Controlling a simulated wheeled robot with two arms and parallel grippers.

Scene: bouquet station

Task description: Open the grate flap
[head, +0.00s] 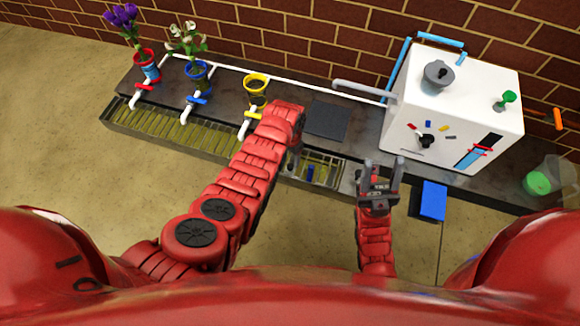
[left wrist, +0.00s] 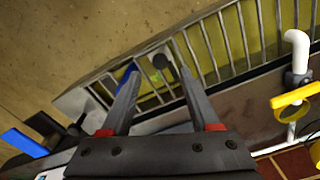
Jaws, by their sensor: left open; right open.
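The metal grate (head: 183,133) runs along the front of the dark bench. Its right end section, which looks like the flap (head: 322,171), lies level with the rest and appears closed. It also shows in the left wrist view (left wrist: 152,100), with a blue thing (head: 310,172) and a small green thing visible through the bars. My left gripper (left wrist: 155,70) is open over this section, with a dark round knob (left wrist: 161,61) between its fingertips; I cannot tell whether they touch. My arm mostly hides that gripper in the head view. My right gripper (head: 382,172) is open and empty, right of the flap.
A white box machine (head: 455,105) stands on the bench at right, with a blue block (head: 433,200) in front. Red (head: 147,66), blue (head: 197,72) and yellow (head: 256,86) pots stand at the back, with white pipes and taps before them. A dark square pad (head: 327,119) lies behind the flap.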

